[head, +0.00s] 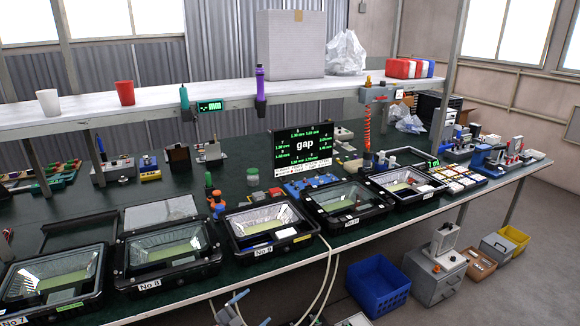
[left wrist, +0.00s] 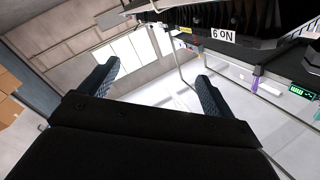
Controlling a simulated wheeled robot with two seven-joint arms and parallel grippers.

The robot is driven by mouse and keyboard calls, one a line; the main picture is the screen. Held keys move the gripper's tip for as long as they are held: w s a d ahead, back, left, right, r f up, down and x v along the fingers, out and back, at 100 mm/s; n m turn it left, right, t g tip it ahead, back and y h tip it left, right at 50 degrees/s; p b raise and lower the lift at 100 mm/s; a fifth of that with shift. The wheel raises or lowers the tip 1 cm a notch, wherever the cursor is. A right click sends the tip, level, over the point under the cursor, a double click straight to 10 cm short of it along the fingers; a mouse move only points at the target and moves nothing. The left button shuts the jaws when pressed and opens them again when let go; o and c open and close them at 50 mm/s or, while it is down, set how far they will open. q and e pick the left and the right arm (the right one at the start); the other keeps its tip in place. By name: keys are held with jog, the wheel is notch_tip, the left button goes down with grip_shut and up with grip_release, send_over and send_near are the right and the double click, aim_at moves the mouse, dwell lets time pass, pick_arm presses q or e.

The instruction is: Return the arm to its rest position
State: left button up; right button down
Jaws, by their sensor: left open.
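My left gripper (head: 238,312) shows at the bottom edge of the head view, in front of the bench and below its front edge. In the left wrist view my left gripper (left wrist: 153,86) has its two dark fingers wide apart with nothing between them. Most of the left arm is out of view. The floodlight housing No 9 (head: 268,243) sits on the bench above the gripper in the head view, apart from it. My right gripper is not in view.
Housings No 8 (head: 165,256) and No 7 (head: 52,282) and several more line the green bench's front edge. Pale hoses (head: 328,277) hang beside the gripper. A blue crate (head: 378,285) and a grey cabinet (head: 435,275) stand on the floor at right.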

pick_arm(q)
jog(key=s+a+f+n+g+y, duration=0.1)
jog(key=s+a+f+n+y, duration=0.25)
jog(key=s+f, duration=0.4)
jog(key=s+a+f+n+g+y, duration=0.15)
jog(key=s+f+n+y, duration=0.3)
jog(key=f, duration=0.55)
jog(key=s+a+f+n+g+y, duration=0.1)
jog(key=s+a+f+n+y, duration=0.3)
jog(key=f, duration=0.5)
jog(key=s+d+f+g, duration=0.1)
jog(key=s+f, duration=0.3)
jog(key=s, duration=0.5)
jog(key=s+f+g, duration=0.4)
jog(key=s, duration=0.5)
jog(key=s+d+f+n+g, duration=0.1)
jog(key=s+f+g, duration=0.2)
jog(key=s, duration=0.6)
jog(key=shift+s+d+f, duration=0.2)
jog(key=shift+d+f, duration=0.15)
jog(key=shift+f, duration=0.6)
jog(key=shift+g, duration=0.25)
